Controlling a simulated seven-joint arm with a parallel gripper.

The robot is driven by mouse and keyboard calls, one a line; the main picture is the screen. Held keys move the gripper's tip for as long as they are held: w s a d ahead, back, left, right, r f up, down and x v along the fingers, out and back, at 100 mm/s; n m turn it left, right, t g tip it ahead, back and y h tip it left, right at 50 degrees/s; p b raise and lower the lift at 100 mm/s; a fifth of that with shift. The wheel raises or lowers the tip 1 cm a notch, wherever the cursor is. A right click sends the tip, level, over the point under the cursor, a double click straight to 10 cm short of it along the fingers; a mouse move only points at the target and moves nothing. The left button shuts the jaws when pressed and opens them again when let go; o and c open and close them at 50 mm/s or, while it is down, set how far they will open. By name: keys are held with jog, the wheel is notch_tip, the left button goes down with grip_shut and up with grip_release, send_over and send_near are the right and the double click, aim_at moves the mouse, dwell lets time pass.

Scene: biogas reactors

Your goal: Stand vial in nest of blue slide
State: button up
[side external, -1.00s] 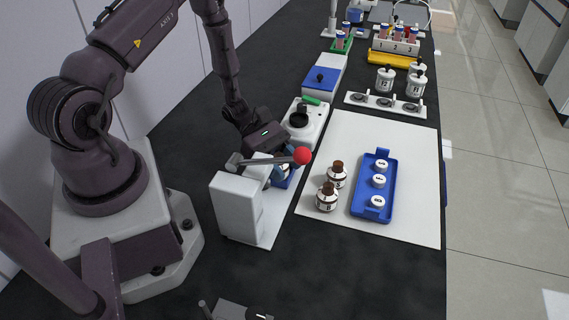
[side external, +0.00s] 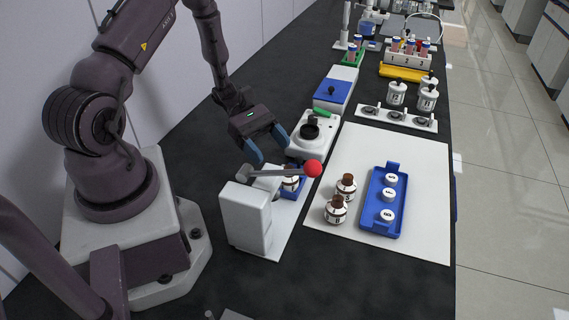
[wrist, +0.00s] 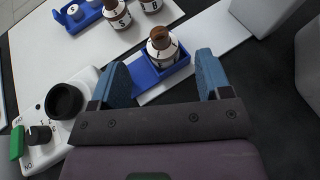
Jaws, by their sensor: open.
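A white-labelled vial with a brown cap (wrist: 162,48) stands upright in the blue slide (wrist: 174,72) in the wrist view, with the slide's walls around its base. In the side view the vial (side external: 290,184) and slide (side external: 296,194) are partly hidden behind the lever. My gripper (side external: 270,151) is open and empty, above and behind the slide, its blue fingers spread and apart from the vial. In the wrist view the fingers (wrist: 160,70) frame the slide from the near side.
A white press (side external: 246,216) with a red-knobbed lever (side external: 312,169) stands beside the slide. Two brown-capped vials (side external: 341,198) and a blue tray (side external: 370,222) with white-lidded pieces are on the white mat (side external: 420,205). A white device with a black dish (side external: 312,130) is behind.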

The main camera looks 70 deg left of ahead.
jog(key=s+d+r+m+y, duration=0.3)
jog(key=r+m+y, duration=0.1)
jog(key=r+m, duration=0.3)
jog(key=s+d+r+m+t+y, duration=0.1)
jog(key=s+d+r+m+y, duration=0.2)
jog(key=r+m, duration=0.4)
jog(key=s+d+r+m+y, duration=0.4)
jog(key=r+m, duration=0.3)
jog(key=r, duration=0.7)
jog(key=shift+m+y, duration=0.3)
jog(key=shift+y, duration=0.6)
